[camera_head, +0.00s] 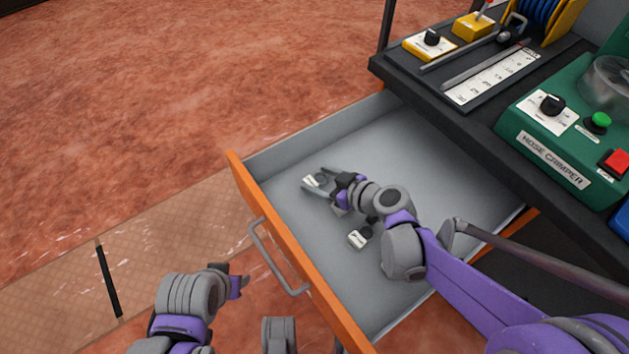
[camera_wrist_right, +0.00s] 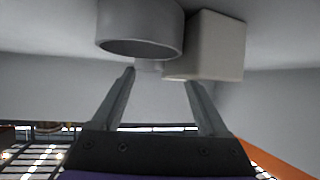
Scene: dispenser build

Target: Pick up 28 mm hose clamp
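A small clamp with a white label (camera_head: 312,181) lies in the open drawer, between the fingertips of my right gripper (camera_head: 314,183). In the right wrist view, a grey ring (camera_wrist_right: 140,30) and a pale block (camera_wrist_right: 215,45) beside it are just beyond the open fingers (camera_wrist_right: 160,82). The fingers are apart, and I see no grip on the clamp. The label sizes are too small to read. My left gripper (camera_head: 241,283) is outside the drawer; its finger opening is unclear.
The grey drawer (camera_head: 400,140) has an orange front (camera_head: 290,255) with a handle (camera_head: 272,262). Its back part is clear. The dark bench (camera_head: 420,85) above the drawer holds a green hose crimper (camera_head: 555,145) and a ruler plate (camera_head: 492,78).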

